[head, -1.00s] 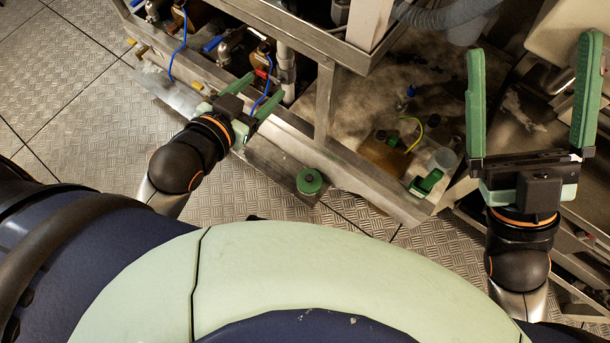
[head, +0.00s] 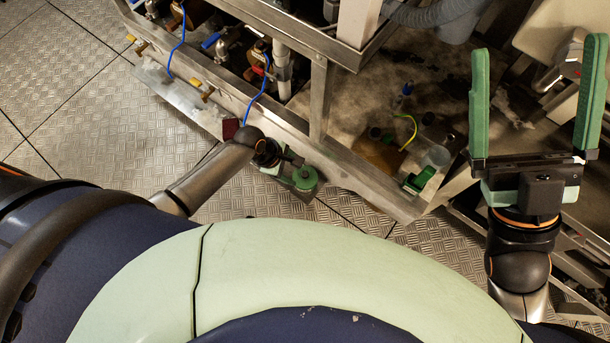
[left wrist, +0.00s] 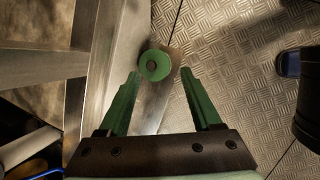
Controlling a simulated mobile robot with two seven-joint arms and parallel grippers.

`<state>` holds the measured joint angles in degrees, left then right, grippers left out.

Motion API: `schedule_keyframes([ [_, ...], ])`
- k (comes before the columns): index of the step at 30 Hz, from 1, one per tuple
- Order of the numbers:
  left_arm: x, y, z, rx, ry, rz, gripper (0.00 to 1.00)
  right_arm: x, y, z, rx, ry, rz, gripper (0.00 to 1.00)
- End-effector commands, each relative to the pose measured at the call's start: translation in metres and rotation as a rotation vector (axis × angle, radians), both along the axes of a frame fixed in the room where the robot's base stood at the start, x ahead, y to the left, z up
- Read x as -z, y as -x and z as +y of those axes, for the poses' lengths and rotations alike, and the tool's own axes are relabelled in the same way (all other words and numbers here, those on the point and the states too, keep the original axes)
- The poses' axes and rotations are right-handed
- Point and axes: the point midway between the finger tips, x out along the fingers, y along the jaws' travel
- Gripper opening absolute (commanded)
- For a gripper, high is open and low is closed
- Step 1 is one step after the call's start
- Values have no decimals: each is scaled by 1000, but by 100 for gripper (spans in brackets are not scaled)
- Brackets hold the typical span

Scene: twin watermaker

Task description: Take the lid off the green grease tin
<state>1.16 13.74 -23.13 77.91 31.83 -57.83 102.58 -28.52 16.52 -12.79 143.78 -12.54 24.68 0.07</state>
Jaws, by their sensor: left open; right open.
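In the left wrist view the tin (left wrist: 154,65) lies just beyond and between my left fingertips. My left gripper (left wrist: 154,72) is open and empty, its two green fingers apart; in the head view it (head: 294,165) is beside the tin, partly hidden by its own wrist. My right gripper (head: 535,55) is open and empty at the right, far from the tin.
The steel frame rail (head: 350,180) runs along behind the tin. A tray area behind it holds a clear cup (head: 437,156), a green item (head: 420,179) and a yellow wire (head: 411,131). A blue cable (head: 262,96) hangs left. The patterned floor (head: 90,130) is clear.

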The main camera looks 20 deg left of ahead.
Motion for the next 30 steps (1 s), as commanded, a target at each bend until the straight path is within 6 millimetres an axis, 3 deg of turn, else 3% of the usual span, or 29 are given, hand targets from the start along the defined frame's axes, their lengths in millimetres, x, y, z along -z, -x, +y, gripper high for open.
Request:
schedule_keyframes([
  [3, 17, -16, 14, -240, 41, 87, 66, 0, 0, 0, -1, -1, 0, 100],
  [9, 32, -28, 27, -461, 78, 160, 66, 2, 0, 0, -1, -1, 1, 100],
  [21, 88, -40, 10, -488, 83, 167, 66, 52, -1, 4, -48, -38, 45, 100],
  [30, 102, -44, 4, -486, 82, 167, 66, 65, -2, 7, -46, -12, 47, 100],
])
